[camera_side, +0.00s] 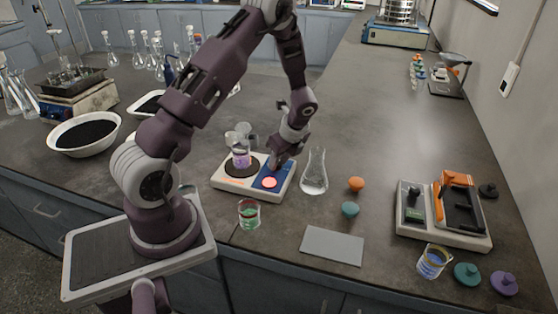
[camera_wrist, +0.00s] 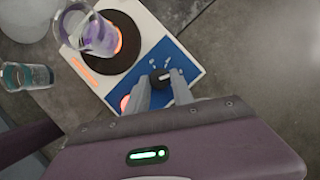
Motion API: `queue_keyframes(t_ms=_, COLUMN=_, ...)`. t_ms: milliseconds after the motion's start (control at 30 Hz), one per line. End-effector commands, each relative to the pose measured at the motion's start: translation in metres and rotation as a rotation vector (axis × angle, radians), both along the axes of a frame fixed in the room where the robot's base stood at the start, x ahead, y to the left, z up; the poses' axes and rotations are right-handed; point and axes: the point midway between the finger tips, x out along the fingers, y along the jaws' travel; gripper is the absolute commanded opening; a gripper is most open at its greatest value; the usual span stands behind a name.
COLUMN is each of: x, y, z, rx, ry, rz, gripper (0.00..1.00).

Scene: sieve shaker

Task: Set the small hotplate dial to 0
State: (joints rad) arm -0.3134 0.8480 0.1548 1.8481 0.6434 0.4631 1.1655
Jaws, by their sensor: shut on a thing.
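The small hotplate (camera_side: 222,184) is a white unit with a dark round plate and a blue control panel (camera_side: 272,180). A beaker with purple liquid (camera_side: 241,158) stands on the plate, which glows orange-red beneath it in the wrist view. My gripper (camera_side: 275,166) points down at the blue panel. In the wrist view its two grey fingers (camera_wrist: 162,86) are shut on the small black dial (camera_wrist: 158,77), partly hidden between them. White marks surround the dial, but its setting is not readable. A red lit spot (camera_side: 270,183) glows on the panel's near part.
A flask (camera_side: 314,172) stands close to the right of the hotplate. A beaker with green and red contents (camera_side: 249,214) stands in front. Orange (camera_side: 356,184) and teal (camera_side: 350,209) stoppers and a grey pad (camera_side: 332,246) lie to the right.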

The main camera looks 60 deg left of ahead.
Motion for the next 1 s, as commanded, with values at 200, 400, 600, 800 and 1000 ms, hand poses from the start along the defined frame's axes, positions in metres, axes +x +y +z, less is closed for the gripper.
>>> queue_keyframes(t_ms=200, x=0.0019, y=0.0001, z=0.0004, rx=-0.002, ry=-0.002, rz=0.101, gripper=0.00)
queue_keyframes(t_ms=400, x=0.0038, y=0.0005, z=0.0001, rx=-0.002, ry=-0.002, rz=0.268, gripper=0.00)
queue_keyframes(t_ms=600, x=0.0058, y=0.0017, z=0.0001, rx=-0.002, ry=-0.003, rz=0.459, gripper=0.00)
queue_keyframes(t_ms=800, x=0.0072, y=0.0027, z=0.0001, rx=-0.002, ry=-0.003, rz=0.650, gripper=0.00)
queue_keyframes(t_ms=1000, x=0.0080, y=0.0048, z=0.0002, rx=-0.003, ry=-0.002, rz=0.841, gripper=0.00)
